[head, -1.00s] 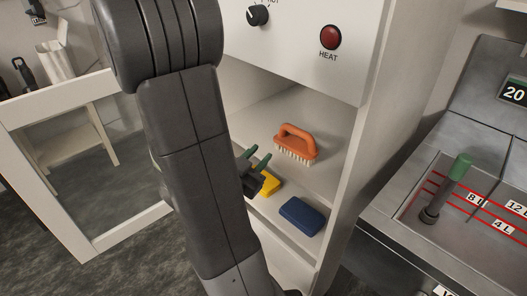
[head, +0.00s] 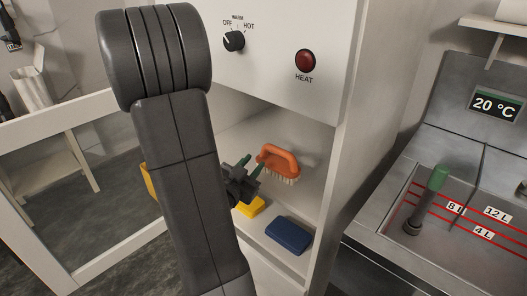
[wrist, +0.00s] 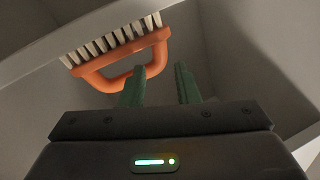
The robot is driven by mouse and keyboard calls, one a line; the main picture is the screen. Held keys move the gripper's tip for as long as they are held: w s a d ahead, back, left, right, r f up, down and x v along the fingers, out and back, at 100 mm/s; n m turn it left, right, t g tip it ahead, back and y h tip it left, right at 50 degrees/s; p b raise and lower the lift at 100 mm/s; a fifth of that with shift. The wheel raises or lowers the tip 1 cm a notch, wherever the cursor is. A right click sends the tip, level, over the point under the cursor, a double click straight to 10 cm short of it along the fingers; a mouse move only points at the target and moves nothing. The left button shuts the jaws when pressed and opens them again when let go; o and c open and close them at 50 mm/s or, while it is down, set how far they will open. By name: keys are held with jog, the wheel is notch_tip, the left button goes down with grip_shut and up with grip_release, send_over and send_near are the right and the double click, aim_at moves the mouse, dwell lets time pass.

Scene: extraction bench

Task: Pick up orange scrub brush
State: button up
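The orange scrub brush (head: 279,159) stands on the shelf of the open white cabinet, bristles down and handle up. My gripper (head: 252,167) is just left of the brush in the head view, partly hidden by my arm. In the wrist view the brush (wrist: 122,55) appears inverted, with its pale bristles at the top and its handle loop below. My gripper's green fingertips (wrist: 160,80) are apart with nothing between them. The left finger overlaps the handle's edge in that view; I cannot tell whether it touches.
A yellow sponge (head: 250,206) and a blue sponge (head: 288,235) lie in the cabinet in front of the brush. The cabinet's right side wall (head: 340,150) is close by. A metal basin (head: 470,225) with a green-topped standpipe (head: 436,180) stands to the right.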

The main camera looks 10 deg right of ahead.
aim_at(263, 152)
jog(key=x, duration=0.8)
jog(key=shift+s, duration=0.1)
grip_shut()
